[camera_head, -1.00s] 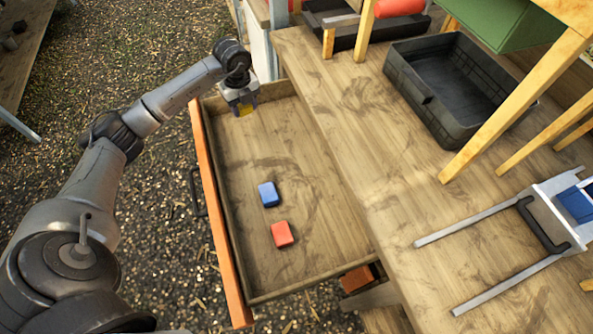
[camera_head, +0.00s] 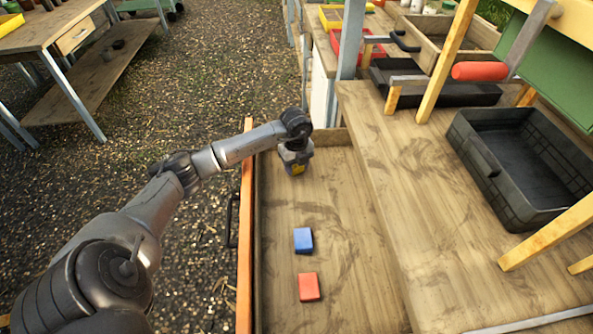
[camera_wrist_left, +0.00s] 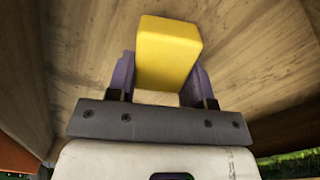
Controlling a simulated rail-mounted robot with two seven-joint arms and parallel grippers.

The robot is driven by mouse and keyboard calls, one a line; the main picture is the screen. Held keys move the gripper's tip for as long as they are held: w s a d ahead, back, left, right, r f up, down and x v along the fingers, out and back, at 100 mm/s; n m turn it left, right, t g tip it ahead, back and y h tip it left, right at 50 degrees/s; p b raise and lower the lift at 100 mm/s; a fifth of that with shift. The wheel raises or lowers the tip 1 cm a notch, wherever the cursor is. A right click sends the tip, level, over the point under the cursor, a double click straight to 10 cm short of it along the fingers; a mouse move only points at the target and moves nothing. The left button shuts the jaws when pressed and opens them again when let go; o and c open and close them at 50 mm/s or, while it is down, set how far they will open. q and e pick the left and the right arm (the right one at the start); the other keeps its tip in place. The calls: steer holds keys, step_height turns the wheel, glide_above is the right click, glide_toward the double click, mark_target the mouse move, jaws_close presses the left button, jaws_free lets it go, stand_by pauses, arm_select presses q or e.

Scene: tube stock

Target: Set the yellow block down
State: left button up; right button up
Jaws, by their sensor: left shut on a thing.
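The yellow block (camera_wrist_left: 168,52) is between the two purple fingers of my left gripper (camera_wrist_left: 160,80) in the left wrist view. In the head view the left gripper (camera_head: 295,170) is over the far end of the open drawer (camera_head: 283,285), with a bit of the yellow block (camera_head: 297,169) showing below it. The gripper is shut on the block. The gap between the block and the drawer floor is hard to judge. My right gripper is not in view.
A blue block (camera_head: 303,240) and a red block (camera_head: 308,287) lie in the drawer, nearer than my gripper. The drawer's orange front (camera_head: 244,270) and wooden walls bound it. A black crate (camera_head: 515,165) stands on the bench (camera_head: 420,200) to the right. The drawer floor around the blocks is bare.

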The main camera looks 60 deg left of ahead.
arm_select(q)
steer(key=shift+f, duration=0.7)
steer(key=shift+d, duration=0.1)
steer(key=shift+f, duration=0.1)
steer(key=o, duration=0.9)
step_height(320, 180, up, 11)
steer(key=p, duration=0.4)
steer(key=shift+r+p, duration=0.2)
steer(key=shift+p, duration=0.15)
steer(key=shift+r, duration=0.45)
